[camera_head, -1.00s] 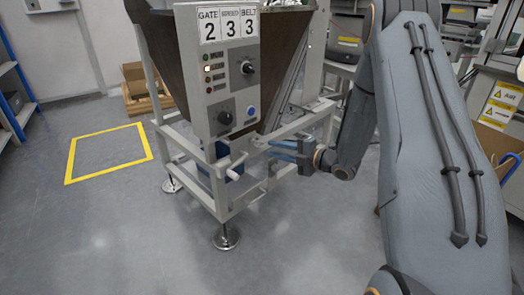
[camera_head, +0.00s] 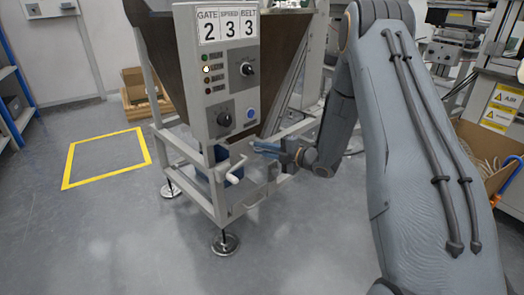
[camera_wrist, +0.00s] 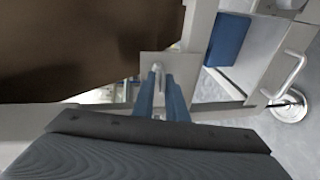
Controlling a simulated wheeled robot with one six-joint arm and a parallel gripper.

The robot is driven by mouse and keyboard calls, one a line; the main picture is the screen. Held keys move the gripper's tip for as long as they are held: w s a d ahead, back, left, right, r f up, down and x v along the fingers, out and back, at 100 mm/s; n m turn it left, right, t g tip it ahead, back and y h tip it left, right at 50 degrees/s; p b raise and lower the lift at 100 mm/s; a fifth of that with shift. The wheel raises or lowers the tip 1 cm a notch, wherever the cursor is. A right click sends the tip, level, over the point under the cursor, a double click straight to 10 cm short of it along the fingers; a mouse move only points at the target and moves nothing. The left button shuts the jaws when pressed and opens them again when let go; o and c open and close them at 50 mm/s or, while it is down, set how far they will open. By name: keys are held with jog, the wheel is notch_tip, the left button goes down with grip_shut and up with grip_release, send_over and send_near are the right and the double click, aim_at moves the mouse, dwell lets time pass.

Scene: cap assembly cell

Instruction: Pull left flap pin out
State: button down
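A small pale pin (camera_wrist: 157,70) with a bent end stands on a grey bracket plate (camera_wrist: 176,61) on the hopper frame in the wrist view. My gripper (camera_wrist: 161,77) has two blue fingers with a narrow gap between them, and the pin shows at their tips. I see no clear contact between fingers and pin. In the head view my gripper (camera_head: 256,147) points left at the frame's right front part, beside the crank handle (camera_head: 236,171). The pin is too small to make out there.
The hopper's control panel (camera_head: 222,80) stands just above and left of my gripper. The frame's front foot (camera_head: 225,243) is on the floor. A blue box (camera_wrist: 228,40) sits inside the frame. Floor inside the yellow outline (camera_head: 108,155) is clear.

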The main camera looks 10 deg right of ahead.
jog(key=shift+s+f, duration=0.1)
jog(key=shift+f, duration=0.2)
jog(key=shift+s+d+f+p, duration=0.1)
jog(key=shift+s+d+p, duration=0.25)
jog(key=shift+s, duration=0.2)
jog(key=shift+s+d+f+p, duration=0.1)
jog(key=shift+s+d+p, duration=0.1)
jog(key=shift+s+p, duration=0.25)
jog(key=c, duration=1.9)
grip_release()
jog(key=shift+d, duration=0.1)
jog(key=shift+c, duration=0.2)
jog(key=shift+r, duration=0.1)
jog(key=shift+r, duration=0.1)
jog(key=p+v, duration=0.2)
jog(key=v, duration=0.5)
jog(key=shift+s+d, duration=0.3)
